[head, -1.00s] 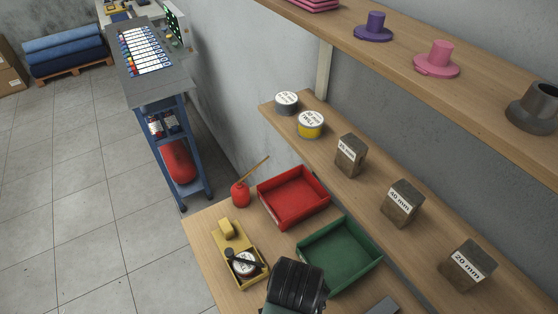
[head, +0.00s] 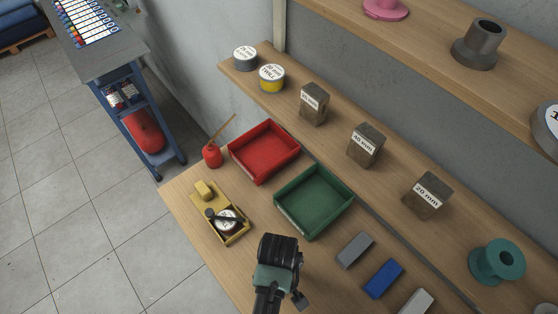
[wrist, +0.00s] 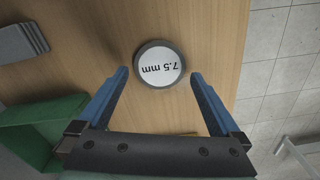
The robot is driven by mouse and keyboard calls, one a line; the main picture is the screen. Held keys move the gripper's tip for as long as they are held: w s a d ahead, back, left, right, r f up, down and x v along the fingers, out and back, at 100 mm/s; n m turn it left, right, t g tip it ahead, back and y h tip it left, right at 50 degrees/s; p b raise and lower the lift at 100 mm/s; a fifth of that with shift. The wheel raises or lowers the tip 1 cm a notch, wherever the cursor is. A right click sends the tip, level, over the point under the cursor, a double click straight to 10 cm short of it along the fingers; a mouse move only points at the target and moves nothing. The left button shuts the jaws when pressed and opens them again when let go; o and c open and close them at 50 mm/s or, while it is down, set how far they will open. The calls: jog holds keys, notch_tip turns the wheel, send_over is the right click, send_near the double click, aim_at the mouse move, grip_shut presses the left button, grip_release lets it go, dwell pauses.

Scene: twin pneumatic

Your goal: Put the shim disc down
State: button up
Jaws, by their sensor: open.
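The shim disc (wrist: 160,65), dark-rimmed with a white face marked "7.5 mm", lies flat on the wooden bench top in the wrist view. My gripper (wrist: 159,76) is open, its two blue fingers apart, with the disc showing between and just beyond their tips. Nothing is visibly held, and I cannot tell how high the fingers are above the bench. In the head view my gripper's dark wrist housing (head: 278,250) shows over the bench's front part. The fingers and the shim disc are hidden there.
A green tray (head: 290,222) and a red tray (head: 240,165) stand behind my gripper. A yellow tray (head: 240,238) with a labelled round item is at left. Grey (head: 355,250) and blue (head: 383,279) blocks lie at right. Marked blocks stand on the shelf (head: 290,110).

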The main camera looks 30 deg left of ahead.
jog(key=shift+f, duration=0.85)
jog(key=shift+f, duration=0.1)
jog(key=shift+c, duration=0.2)
jog(key=c, duration=1.3)
jog(key=shift+o, duration=0.2)
